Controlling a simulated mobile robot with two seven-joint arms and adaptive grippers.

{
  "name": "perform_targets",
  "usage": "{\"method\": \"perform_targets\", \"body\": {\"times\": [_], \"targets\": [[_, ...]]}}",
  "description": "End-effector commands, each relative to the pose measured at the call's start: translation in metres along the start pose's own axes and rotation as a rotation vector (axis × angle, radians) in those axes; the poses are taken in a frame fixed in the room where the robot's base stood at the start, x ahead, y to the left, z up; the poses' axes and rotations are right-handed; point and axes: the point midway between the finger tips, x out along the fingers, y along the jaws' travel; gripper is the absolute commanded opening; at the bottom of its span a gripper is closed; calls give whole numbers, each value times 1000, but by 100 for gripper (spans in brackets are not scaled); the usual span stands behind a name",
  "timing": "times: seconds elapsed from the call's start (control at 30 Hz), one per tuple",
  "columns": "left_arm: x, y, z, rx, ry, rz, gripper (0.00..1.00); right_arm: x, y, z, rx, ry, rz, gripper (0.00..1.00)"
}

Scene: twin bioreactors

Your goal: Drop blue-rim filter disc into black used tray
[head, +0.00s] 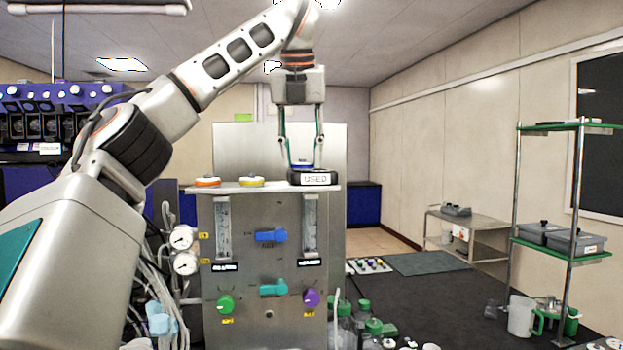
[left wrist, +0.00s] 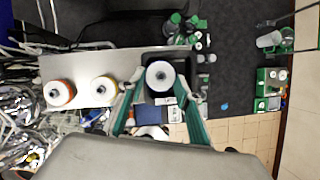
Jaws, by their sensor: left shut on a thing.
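The blue-rim filter disc (head: 300,164) is held between the fingertips of my left gripper (head: 302,166), which points straight down. The black used tray (head: 313,179), labelled "USED", sits at the right end of the steel cabinet's top, directly under the disc. In the left wrist view the white-topped disc (left wrist: 160,76) lies between the fingertips and within the outline of the tray (left wrist: 167,53). The exact gap between disc and tray floor is hidden by the tray's front wall. My right gripper is not in view.
An orange-rim disc (head: 207,182) and a yellow-rim disc (head: 251,181) lie on the cabinet top (head: 276,187), left of the tray. A tall panel (head: 240,140) stands behind.

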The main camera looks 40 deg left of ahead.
Motion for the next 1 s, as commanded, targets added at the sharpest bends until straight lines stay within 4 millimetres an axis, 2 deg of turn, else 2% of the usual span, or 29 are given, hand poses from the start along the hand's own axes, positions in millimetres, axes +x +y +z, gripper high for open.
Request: {"method": "perform_targets", "body": {"times": [0.03, 0.1, 0.43, 0.53, 1.0], "targets": [[1, 0, -1, 0, 4, 0, 39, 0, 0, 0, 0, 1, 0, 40], [1, 0, -1, 0, 4, 0, 53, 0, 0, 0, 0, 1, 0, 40], [0, 0, 0, 0, 2, 0, 53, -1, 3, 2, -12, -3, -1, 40], [-6, 0, 0, -1, 2, -1, 53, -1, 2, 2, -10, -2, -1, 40], [-80, -1, 0, -4, 3, 3, 53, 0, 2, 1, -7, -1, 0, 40]]}}
